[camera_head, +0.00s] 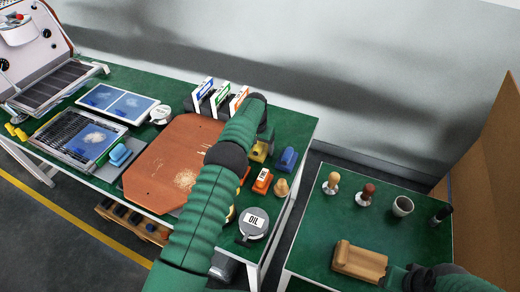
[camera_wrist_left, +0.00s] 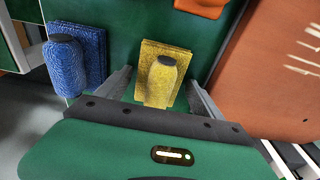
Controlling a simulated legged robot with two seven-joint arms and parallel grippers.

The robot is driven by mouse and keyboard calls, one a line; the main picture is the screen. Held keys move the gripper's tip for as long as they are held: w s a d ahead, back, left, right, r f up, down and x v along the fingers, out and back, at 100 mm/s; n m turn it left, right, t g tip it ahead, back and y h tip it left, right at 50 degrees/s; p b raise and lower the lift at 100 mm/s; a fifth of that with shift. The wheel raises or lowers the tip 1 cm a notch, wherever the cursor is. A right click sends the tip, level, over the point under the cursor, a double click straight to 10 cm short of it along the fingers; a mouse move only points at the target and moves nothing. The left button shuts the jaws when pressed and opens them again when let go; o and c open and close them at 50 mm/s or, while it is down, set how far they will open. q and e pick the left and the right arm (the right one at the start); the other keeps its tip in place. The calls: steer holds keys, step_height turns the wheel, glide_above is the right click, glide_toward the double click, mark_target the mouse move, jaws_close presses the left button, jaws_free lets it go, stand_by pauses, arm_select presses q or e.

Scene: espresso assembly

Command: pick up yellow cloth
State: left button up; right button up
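The yellow cloth (camera_head: 258,152) is on the green table, just beyond the end of my left arm in the head view. In the left wrist view the yellow cloth (camera_wrist_left: 178,52) shows as a flat textured piece with a rounded yellow, dark-topped part in front of it. My left gripper (camera_wrist_left: 160,76) is open, with one finger on each side of the cloth. Contact with the cloth cannot be told. In the head view my left gripper (camera_head: 264,128) is largely hidden by its own arm. My right gripper (camera_head: 405,278) is at the bottom right; its fingers are unclear.
A blue cloth (camera_head: 287,160) lies close beside the yellow one, and also shows in the left wrist view (camera_wrist_left: 92,50). An orange block (camera_head: 262,181) and an oil tin (camera_head: 253,224) are nearby. A brown board (camera_head: 160,160) lies left. A wooden block (camera_head: 360,262) sits on the right table.

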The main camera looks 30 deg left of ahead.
arm_select(q)
steer(key=shift+a, duration=0.35)
steer(key=c, duration=0.5)
steer(key=shift+d, duration=0.1)
steer(key=shift+c, duration=1.1)
steer(key=shift+d+r, duration=0.15)
steer(key=shift+d, duration=0.45)
steer(key=c, duration=0.6)
steer(key=shift+a, duration=0.25)
steer(key=shift+a+r, duration=0.15)
steer(key=shift+r, duration=0.1)
steer(key=r, duration=0.2)
steer(key=a+r, duration=0.1)
steer(key=shift+s, duration=0.4)
steer(key=s+a, duration=0.3)
steer(key=s+a+b, duration=0.1)
steer(key=s+a, duration=0.2)
steer(key=a, duration=0.1)
steer(key=s+a+r, duration=0.1)
steer(key=s+a, duration=0.2)
steer(key=shift+s+a+r+b, duration=0.1)
steer(key=shift+s+a+b, duration=0.25)
steer(key=shift+s+a, duration=0.05)
steer(key=shift+s, duration=0.1)
arm_select(e)
steer(key=shift+a+f, duration=0.1)
steer(key=shift+f, duration=0.7)
arm_select(q)
steer(key=shift+d+r, duration=0.1)
